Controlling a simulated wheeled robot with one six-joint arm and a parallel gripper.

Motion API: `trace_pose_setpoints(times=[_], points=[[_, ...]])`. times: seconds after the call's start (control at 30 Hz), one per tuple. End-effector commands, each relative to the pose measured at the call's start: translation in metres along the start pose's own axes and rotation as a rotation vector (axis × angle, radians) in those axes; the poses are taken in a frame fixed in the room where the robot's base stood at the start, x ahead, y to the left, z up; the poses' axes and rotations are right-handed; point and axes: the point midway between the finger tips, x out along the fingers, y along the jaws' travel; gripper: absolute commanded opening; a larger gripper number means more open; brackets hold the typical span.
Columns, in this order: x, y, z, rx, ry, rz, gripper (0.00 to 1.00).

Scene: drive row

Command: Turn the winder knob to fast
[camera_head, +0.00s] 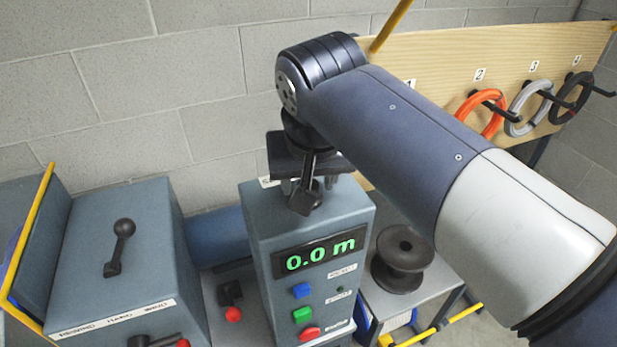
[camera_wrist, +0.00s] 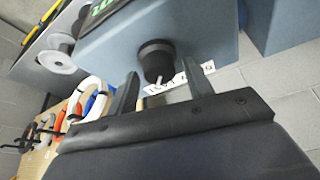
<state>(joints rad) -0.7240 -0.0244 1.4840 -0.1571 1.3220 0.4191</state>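The winder knob (camera_wrist: 157,58) is a round black knob with a white pointer mark, on the blue-grey winder box (camera_wrist: 205,35). My gripper (camera_wrist: 163,72) is open, with one finger on each side of the knob in the wrist view. A gap shows between the fingers and the knob, and I cannot tell whether either touches it. In the head view my gripper (camera_head: 308,182) is over the top of the winder box (camera_head: 262,215), and the knob is hidden there.
The box front has a display (camera_head: 320,252) reading 0.0 m and blue, green and red buttons (camera_head: 302,314). A black spool (camera_head: 401,258) stands to its right. A lever box (camera_head: 115,250) is at left. A board (camera_head: 440,75) with coils on hooks is behind my arm.

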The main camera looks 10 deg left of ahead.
Motion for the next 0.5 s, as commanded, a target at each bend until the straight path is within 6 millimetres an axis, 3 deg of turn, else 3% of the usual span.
trace_pose_setpoints(times=[0.33, 0.5], points=[[-0.002, 0.000, 0.000, -0.001, 0.001, 0.000, 0.55], [-0.022, -0.001, -0.001, -0.001, 0.005, -0.002, 0.55]])
